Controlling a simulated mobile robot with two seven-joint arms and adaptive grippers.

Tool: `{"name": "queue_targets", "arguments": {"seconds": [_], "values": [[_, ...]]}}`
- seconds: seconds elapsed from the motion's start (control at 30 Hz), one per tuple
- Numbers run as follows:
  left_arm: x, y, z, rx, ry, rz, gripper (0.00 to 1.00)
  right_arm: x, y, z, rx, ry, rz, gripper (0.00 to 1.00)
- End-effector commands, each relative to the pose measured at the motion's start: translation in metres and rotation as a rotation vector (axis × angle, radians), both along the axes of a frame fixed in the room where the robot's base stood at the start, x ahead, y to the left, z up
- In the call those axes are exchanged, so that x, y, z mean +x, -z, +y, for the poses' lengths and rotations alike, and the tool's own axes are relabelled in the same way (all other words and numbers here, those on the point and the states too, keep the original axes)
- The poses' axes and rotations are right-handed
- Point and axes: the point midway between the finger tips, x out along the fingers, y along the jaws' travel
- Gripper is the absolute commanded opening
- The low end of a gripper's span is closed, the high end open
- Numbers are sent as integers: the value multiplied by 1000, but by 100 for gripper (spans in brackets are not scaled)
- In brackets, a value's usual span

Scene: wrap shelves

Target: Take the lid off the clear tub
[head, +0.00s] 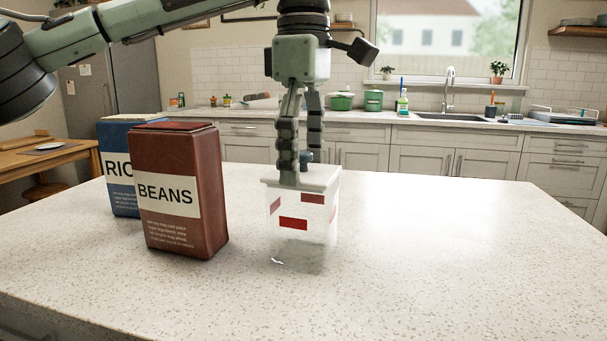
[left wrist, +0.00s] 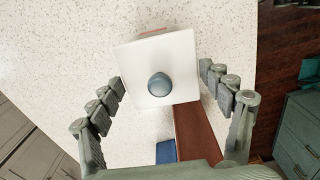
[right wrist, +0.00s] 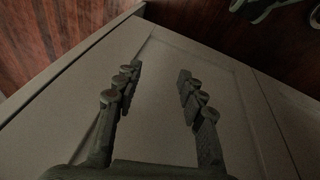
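The clear tub (head: 318,238) stands upright on the counter, with red patches on its walls. Its white square lid (head: 328,174) sits on top, with a blue-grey knob (head: 307,157) in the middle. In the left wrist view the lid (left wrist: 184,52) and knob (left wrist: 159,85) show from above. My left gripper (head: 301,162) points down over the lid, its fingers open and apart on either side of the knob; I cannot tell whether they touch the lid. My right gripper (right wrist: 160,72) is open and empty before a pale panel, outside the head view.
A brown-red BEANS box (head: 180,230) stands close to the left of the tub, with a blue RICE box (head: 118,180) behind it. The pale speckled counter (head: 430,260) is clear to the right and in front.

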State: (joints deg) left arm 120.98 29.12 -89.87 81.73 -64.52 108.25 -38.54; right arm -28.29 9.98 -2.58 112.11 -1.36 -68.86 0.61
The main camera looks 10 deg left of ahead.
Motion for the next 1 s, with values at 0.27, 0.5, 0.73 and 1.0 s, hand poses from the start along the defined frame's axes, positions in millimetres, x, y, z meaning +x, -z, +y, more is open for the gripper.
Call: {"name": "queue_targets", "arguments": {"seconds": [0.27,0.5,0.73,1.0], "values": [[0,0,0,0,0,0,55,0,0,0,1,0,-1,40],[0,-6,0,1,0,0,55,0,0,0,1,-1,-2,40],[0,-38,-1,-1,1,-1,55,0,1,1,3,-1,-3,40],[-29,-80,52,1,-4,-5,55,-3,23,2,15,0,12,40]]}}
